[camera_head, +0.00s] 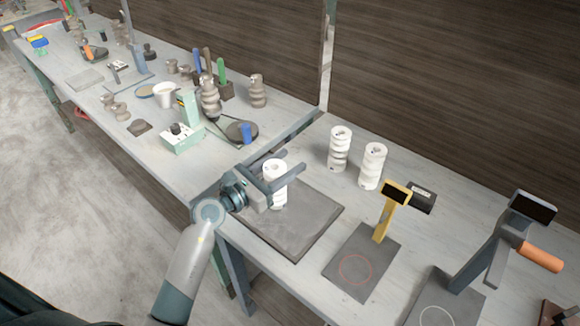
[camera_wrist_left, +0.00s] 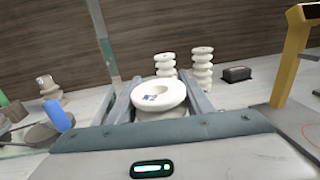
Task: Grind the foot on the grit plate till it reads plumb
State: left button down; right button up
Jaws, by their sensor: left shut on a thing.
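My left gripper (camera_head: 271,180) is shut on a white ribbed ceramic piece (camera_head: 274,187) with a round top and a hole in it. The piece is upright at the back left part of the dark grey grit plate (camera_head: 309,221). In the left wrist view the piece (camera_wrist_left: 158,95) sits between the two fingers of the gripper (camera_wrist_left: 160,90), its top ring facing the camera. Its foot is partly hidden, so I cannot tell whether it touches the plate. A yellow stand with a dark display (camera_head: 397,193) is right of the plate; its reading is not legible. My right gripper is not in view.
Two more white ribbed pieces (camera_head: 339,148) (camera_head: 373,165) stand behind the plate. A black block (camera_head: 420,200) is by the yellow stand. A grey stand with an orange handle (camera_head: 540,257) is at the right. Pots and tools crowd the left bench.

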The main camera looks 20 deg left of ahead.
pick_arm(q)
jog(key=shift+w+a, duration=0.2)
jog(key=shift+a, duration=0.4)
jog(key=shift+w+a+b, duration=0.25)
jog(key=shift+a+b, duration=0.1)
jog(key=shift+a, duration=0.35)
jog(key=shift+w+a+b, duration=0.2)
jog(key=shift+a+b, duration=0.1)
jog(key=shift+a, duration=0.35)
jog(key=shift+d, duration=0.15)
jog(key=shift+s+d+p, duration=0.25)
jog(key=shift+d+p, duration=0.2)
jog(key=shift+d, duration=0.2)
jog(key=shift+s+d+p, duration=0.25)
jog(key=shift+d+p, duration=0.15)
jog(key=shift+d, duration=0.25)
jog(key=shift+d+r, duration=0.1)
jog(key=shift+d, duration=0.05)
